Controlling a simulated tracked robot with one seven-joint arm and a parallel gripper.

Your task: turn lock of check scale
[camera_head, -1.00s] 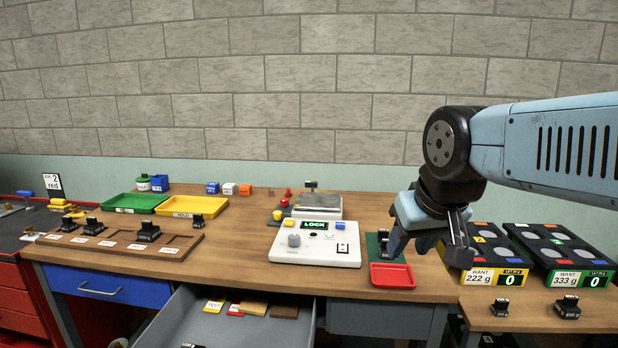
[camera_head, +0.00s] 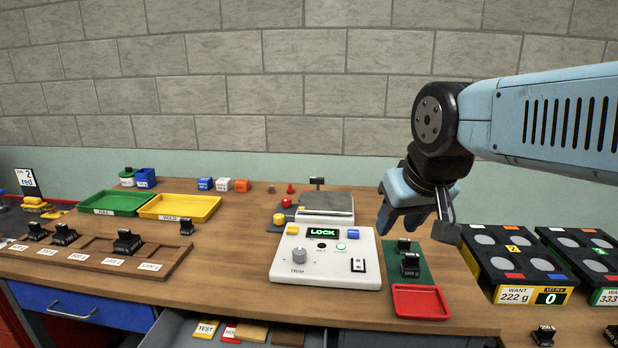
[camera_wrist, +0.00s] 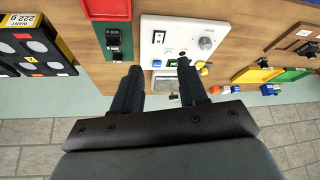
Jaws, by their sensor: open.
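The check scale is a white console (camera_head: 326,262) with a green LOCK display (camera_head: 322,233), a grey round knob (camera_head: 299,254) at its left and a black rocker switch (camera_head: 358,265) at its right. Its grey weighing pan (camera_head: 326,203) sits behind it. In the wrist view the console (camera_wrist: 187,34) shows beyond my fingers, with the knob (camera_wrist: 206,43) on the far right part. My gripper (camera_head: 412,222) is open and empty, above and to the right of the console, apart from it. It also shows in the wrist view (camera_wrist: 156,80).
A green mat (camera_head: 405,262) with black weights and a red tray (camera_head: 419,301) lie right of the console. Black multi-pad scales (camera_head: 512,262) stand further right. A green tray (camera_head: 115,203), a yellow tray (camera_head: 180,207) and a wooden weight rack (camera_head: 90,256) are left. An open drawer is below.

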